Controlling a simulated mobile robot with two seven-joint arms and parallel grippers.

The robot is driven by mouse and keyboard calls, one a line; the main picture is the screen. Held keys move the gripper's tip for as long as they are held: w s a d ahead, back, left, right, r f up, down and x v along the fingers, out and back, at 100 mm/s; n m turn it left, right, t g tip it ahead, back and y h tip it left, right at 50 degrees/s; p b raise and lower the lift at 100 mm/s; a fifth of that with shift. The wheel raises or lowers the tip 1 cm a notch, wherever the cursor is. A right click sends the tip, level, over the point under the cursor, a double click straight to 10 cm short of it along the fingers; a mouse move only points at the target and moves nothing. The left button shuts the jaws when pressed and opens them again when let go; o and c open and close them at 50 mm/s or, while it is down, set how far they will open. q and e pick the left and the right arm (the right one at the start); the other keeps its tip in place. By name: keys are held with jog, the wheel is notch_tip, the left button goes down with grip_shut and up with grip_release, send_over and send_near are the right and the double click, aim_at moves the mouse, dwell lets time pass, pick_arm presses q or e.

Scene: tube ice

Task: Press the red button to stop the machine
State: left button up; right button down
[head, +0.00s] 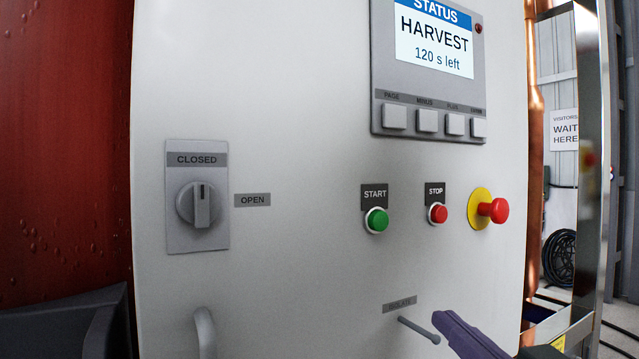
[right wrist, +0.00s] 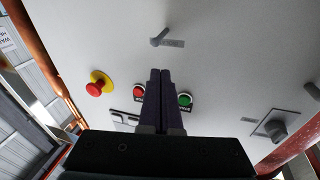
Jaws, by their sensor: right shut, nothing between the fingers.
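The panel has a small red STOP button (head: 438,213) under a black STOP label. It also shows in the right wrist view (right wrist: 139,92), left of the fingers. A larger red mushroom button (head: 498,210) on a yellow collar (head: 479,209) is to its right; it also shows in the right wrist view (right wrist: 94,88). My right gripper (head: 443,322) is shut and empty, below the STOP button in the head view. Its closed fingers (right wrist: 160,73) point toward the panel in the right wrist view. I cannot tell their distance from it. My left gripper is not in view.
A green START button (head: 377,220) is left of STOP. A lever (head: 419,330) under an ISOLATE label is close to my right fingers. A rotary switch (head: 199,204) and a handle (head: 204,332) are further left. The display (head: 434,42) reads HARVEST, 120 s left.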

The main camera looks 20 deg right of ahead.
aim_at(439, 215)
pick_arm(q)
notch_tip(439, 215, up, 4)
jog(key=p, duration=0.3)
pick_arm(e)
jog(key=s+d+r+m+t+h, duration=0.1)
jog(key=s+d+r+m+h, duration=0.2)
jog(key=d+r+m+h, duration=0.3)
notch_tip(439, 215, up, 3)
jog(key=d+h, duration=0.1)
jog(key=h, duration=0.2)
jog(key=shift+s+d, duration=0.15)
jog(key=shift+s, duration=0.2)
jog(key=shift+w, duration=0.1)
pick_arm(q)
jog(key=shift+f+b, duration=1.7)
jog(key=shift+b, duration=0.05)
pick_arm(e)
jog(key=w, duration=0.8)
jog(key=shift+w+a, duration=0.35)
jog(key=shift+a, duration=0.05)
jog(key=shift+r, duration=0.1)
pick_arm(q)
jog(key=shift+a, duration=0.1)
